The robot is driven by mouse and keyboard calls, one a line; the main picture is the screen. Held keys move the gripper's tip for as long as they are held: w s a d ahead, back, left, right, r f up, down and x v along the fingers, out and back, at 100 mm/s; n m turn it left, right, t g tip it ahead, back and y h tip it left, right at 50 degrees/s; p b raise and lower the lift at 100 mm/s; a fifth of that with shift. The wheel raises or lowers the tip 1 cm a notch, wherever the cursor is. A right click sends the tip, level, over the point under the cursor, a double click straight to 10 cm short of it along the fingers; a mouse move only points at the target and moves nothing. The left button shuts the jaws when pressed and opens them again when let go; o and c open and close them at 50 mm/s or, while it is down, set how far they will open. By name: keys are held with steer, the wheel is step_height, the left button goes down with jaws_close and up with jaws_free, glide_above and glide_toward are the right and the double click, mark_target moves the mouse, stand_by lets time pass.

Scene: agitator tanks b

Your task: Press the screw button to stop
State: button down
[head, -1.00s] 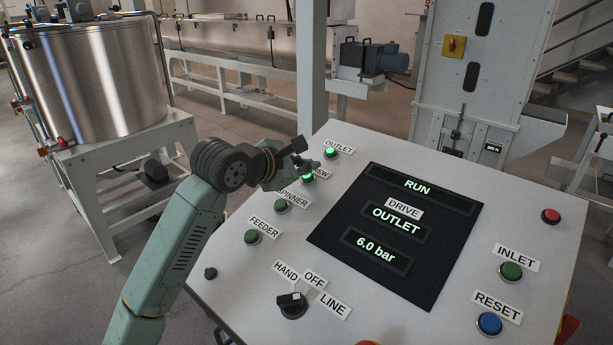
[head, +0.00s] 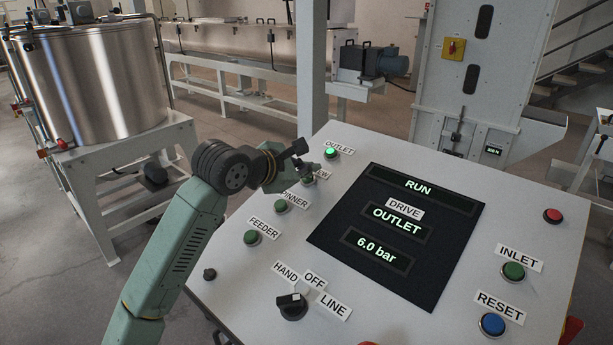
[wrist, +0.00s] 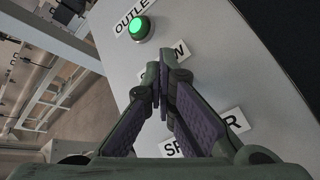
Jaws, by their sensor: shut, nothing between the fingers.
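The screw button (head: 308,181) is a green push button on the sloped panel, below the lit outlet button (head: 330,153). It is now dark and partly covered by my gripper (head: 310,168). My gripper is shut and empty, with its fingertips at the button; I cannot tell whether they touch it. In the wrist view the closed fingertips (wrist: 160,78) hide the button and part of its label. The lit outlet button (wrist: 139,29) shows beyond them.
The spinner button (head: 281,206) and feeder button (head: 251,237) are unlit green. The display (head: 397,235) reads RUN, OUTLET and 6.0 bar. A selector knob (head: 291,306), inlet button (head: 513,271), blue reset button (head: 492,324) and red button (head: 553,215) share the panel.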

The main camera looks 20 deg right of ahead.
steer(key=shift+r, duration=0.1)
steer(key=shift+s+a+r, duration=0.15)
steer(key=shift+a+r, duration=0.1)
steer(key=shift+r, duration=0.55)
steer(key=shift+s+a+r+p, duration=0.15)
steer(key=shift+a+r+p, duration=0.15)
steer(key=shift+r, duration=0.45)
steer(key=shift+s+a+r+p, duration=0.15)
steer(key=shift+r+p, duration=0.2)
steer(key=shift+r, duration=0.45)
steer(key=shift+s+a+r+p, duration=0.15)
steer(key=shift+a+r+p, duration=0.15)
steer(key=shift+r, duration=0.45)
steer(key=shift+d, duration=0.1)
